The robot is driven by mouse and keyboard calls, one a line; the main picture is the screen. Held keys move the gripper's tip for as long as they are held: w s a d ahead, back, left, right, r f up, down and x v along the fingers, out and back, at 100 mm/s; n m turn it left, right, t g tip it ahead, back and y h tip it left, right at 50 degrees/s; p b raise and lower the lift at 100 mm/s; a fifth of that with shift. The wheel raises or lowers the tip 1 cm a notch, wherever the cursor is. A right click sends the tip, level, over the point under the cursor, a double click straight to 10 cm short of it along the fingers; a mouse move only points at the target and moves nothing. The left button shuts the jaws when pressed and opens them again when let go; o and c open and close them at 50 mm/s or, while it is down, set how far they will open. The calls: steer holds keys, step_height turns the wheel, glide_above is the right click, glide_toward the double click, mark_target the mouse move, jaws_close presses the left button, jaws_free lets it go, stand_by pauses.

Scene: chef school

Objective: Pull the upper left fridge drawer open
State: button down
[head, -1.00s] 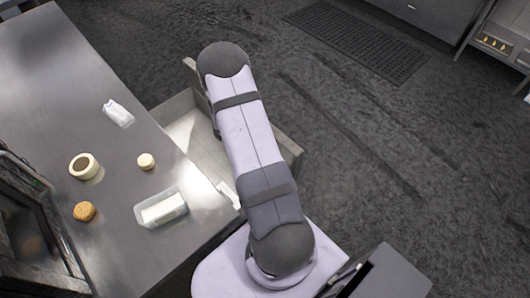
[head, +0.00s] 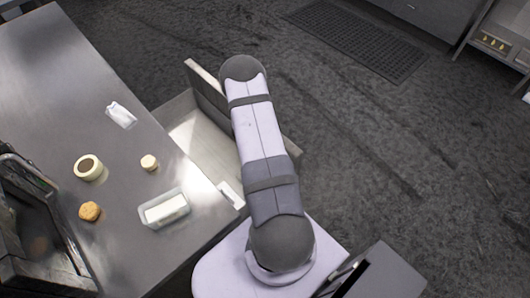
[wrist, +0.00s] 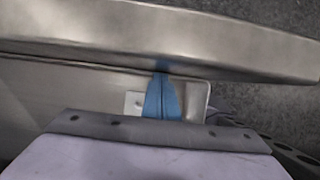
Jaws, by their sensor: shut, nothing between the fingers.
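The fridge drawer (head: 196,134) stands pulled out from under the left counter in the head view, with its pale, empty-looking inside showing. Its front panel (head: 206,88) runs along the outer side, partly behind my arm. In the wrist view a broad metal edge (wrist: 90,33), apparently the drawer front, crosses the top. My gripper (wrist: 162,75) shows there as blue fingers pressed together, with nothing between them. The tips overlap the lower border of that metal edge; I cannot tell whether they touch it. In the head view my gripper is hidden behind my arm.
The steel counter (head: 60,75) carries a clear tub with a white block (head: 166,209), a round container (head: 88,167), a small pale round item (head: 149,162), a brown round item (head: 90,211) and a white packet (head: 121,115). Dark floor to the right is open, with a mat (head: 358,38).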

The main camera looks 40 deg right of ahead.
steer(key=shift+d, duration=0.1)
steer(key=d+p, duration=0.2)
steer(key=d, duration=0.7)
steer(key=shift+d, duration=0.3)
steer(key=shift+a, duration=0.1)
steer(key=a+r+b, duration=0.2)
steer(key=a+r, duration=0.5)
steer(key=r, duration=0.2)
steer(key=shift+a+b, duration=0.3)
steer(key=shift+b, duration=0.1)
steer(key=shift+r, duration=0.1)
